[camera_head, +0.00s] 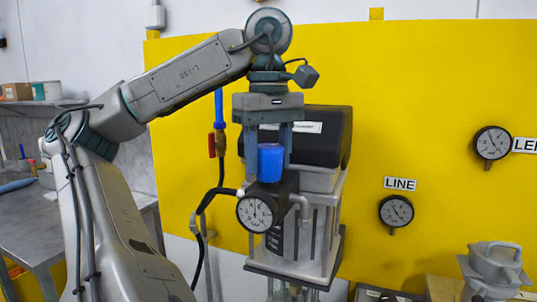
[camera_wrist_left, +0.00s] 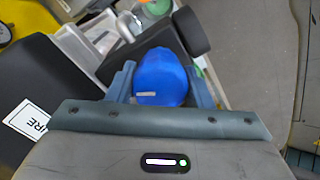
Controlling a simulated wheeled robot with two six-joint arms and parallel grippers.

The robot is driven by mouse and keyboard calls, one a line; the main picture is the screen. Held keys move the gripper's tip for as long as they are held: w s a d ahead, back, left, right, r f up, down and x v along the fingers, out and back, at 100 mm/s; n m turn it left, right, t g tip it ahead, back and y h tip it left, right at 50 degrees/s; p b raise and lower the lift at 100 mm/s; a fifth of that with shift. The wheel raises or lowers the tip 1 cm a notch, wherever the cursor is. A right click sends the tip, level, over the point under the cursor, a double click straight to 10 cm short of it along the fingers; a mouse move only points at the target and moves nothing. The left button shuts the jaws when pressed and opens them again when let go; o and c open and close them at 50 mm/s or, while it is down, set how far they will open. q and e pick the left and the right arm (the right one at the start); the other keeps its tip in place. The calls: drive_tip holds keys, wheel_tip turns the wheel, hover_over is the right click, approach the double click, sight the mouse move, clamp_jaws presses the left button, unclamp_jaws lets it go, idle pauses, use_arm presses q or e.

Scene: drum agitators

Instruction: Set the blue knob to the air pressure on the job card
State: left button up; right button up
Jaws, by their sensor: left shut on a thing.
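The blue knob (camera_head: 270,162) stands upright on top of a dark regulator body (camera_head: 283,188) in the head view. My left gripper (camera_head: 268,160) comes down from above and is shut on the knob, one finger on each side. In the left wrist view the blue knob (camera_wrist_left: 162,78) sits between the two fingers (camera_wrist_left: 162,85), with a small pale mark on its near face. A round pressure gauge (camera_head: 255,213) faces forward just below the knob. Its needle points roughly upward; its numbers are too small to read. No job card can be made out. My right gripper is not in view.
A yellow panel (camera_head: 420,90) stands behind, with a LINE gauge (camera_head: 396,212) and another gauge (camera_head: 492,143) to the right. A red-handled valve (camera_head: 217,144) and black hose are left of the gripper. A grey bench (camera_head: 75,220) stands at left.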

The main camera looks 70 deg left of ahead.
sight(269, 146)
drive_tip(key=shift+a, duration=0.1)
use_arm(q)
drive_tip(key=o, duration=1)
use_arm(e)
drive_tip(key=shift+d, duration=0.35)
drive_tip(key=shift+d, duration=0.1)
use_arm(q)
drive_tip(key=shift+r, duration=0.5)
wheel_tip(269, 146, up, 8)
drive_tip(key=shift+r+p, duration=0.15)
drive_tip(key=shift+p, duration=1)
drive_tip(key=shift+r, duration=0.75)
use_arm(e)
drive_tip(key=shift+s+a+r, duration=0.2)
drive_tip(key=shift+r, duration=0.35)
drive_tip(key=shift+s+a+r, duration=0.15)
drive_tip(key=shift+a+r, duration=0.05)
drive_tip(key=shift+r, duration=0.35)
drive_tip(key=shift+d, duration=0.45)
